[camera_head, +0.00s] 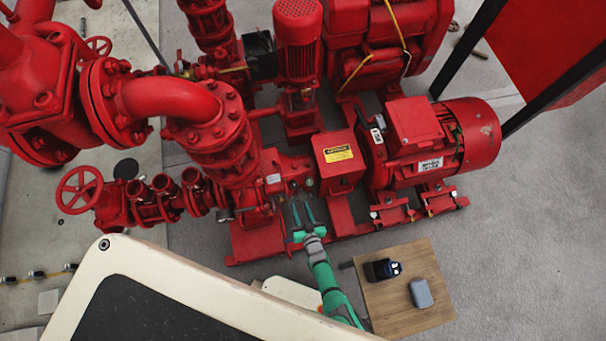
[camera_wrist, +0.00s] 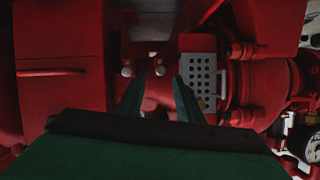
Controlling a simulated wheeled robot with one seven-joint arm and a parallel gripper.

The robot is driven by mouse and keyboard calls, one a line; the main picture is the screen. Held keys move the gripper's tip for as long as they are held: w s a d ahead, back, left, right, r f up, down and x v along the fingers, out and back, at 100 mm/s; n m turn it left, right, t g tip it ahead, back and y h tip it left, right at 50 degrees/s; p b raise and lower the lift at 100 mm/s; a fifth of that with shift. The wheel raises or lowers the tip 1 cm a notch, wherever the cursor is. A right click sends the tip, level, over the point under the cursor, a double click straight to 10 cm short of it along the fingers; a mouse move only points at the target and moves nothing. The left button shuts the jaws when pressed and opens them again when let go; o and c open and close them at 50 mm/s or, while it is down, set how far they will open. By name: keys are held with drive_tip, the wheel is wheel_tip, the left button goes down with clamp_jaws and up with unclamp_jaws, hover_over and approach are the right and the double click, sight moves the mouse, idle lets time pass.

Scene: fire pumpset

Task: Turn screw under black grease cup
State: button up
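My gripper (camera_head: 303,204) is green, and its two fingers point at the red pump beside the coupling guard. In the wrist view the fingers (camera_wrist: 159,80) stand apart with a gap between them, open and empty. Just beyond the fingertips are two small pale-ended fittings, a left one (camera_wrist: 127,69) and a right one (camera_wrist: 160,69). The right one lies between the fingertips in the picture; I cannot tell whether they touch. The area around the fittings is dark, and I cannot make out which part is the black grease cup or its screw.
A red guard (camera_head: 338,160) with a yellow label stands right of my gripper, beside the motor (camera_head: 440,140). Red pipes and a valve handwheel (camera_head: 79,190) are at left. A wooden table (camera_head: 405,300) holds a black device (camera_head: 382,270) and a grey box (camera_head: 420,293). Floor at right is clear.

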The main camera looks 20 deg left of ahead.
drive_tip(key=shift+x, duration=1.45)
clamp_jaws()
